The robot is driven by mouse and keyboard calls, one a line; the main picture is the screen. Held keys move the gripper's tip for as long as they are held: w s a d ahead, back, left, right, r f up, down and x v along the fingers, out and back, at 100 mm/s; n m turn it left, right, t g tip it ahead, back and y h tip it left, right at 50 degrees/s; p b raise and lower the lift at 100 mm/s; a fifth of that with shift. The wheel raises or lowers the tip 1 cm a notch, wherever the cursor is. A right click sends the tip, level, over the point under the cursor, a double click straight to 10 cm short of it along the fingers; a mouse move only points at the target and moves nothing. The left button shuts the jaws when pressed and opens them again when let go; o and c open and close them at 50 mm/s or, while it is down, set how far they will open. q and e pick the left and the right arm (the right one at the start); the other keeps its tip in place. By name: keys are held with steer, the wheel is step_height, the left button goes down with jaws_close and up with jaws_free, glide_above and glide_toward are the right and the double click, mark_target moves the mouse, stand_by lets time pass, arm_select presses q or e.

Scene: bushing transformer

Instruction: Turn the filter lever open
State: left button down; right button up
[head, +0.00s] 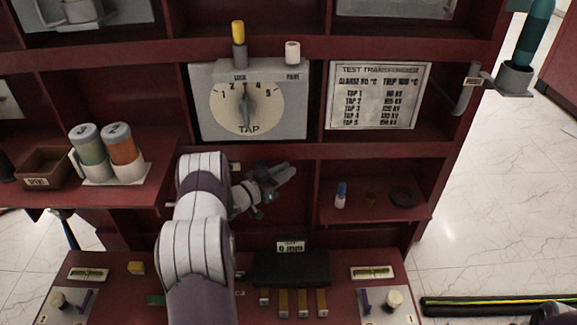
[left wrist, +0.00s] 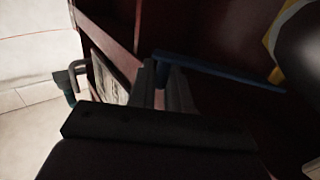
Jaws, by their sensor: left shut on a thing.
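My left gripper (head: 284,172) reaches into the open bay below the dial panel, and its arm covers much of the lower left of that bay. In the left wrist view the gripper's fingers (left wrist: 165,88) are closed on the end of a blue lever (left wrist: 215,70). The lever runs right from the fingertips to near a yellow part (left wrist: 274,38) beside a dark rounded body. In the head view I cannot make out the lever; the gripper and arm hide that spot. My right gripper is not in view.
Above the bay is a tap dial panel (head: 248,100), with a test transformer sign (head: 377,95) to its right. Two canisters (head: 107,152) stand on the left shelf. Small items, including a dark ring (head: 403,197), lie on the right shelf. A black block (head: 291,268) sits on the lower desk.

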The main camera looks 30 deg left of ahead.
arm_select(q)
steer(key=s+a+m+h+p, duration=0.1)
steer(key=s+a+p, duration=0.1)
steer(key=s+a, duration=0.2)
steer(key=s, duration=0.2)
steer(key=shift+s+a+g, duration=0.3)
steer(key=shift+s, duration=0.1)
steer(key=shift+a+r, duration=0.15)
steer(key=shift+r, duration=0.05)
stand_by(0.5)
steer(key=c, duration=1.3)
jaws_free()
steer(key=shift+o, duration=0.2)
steer(key=shift+f, duration=0.15)
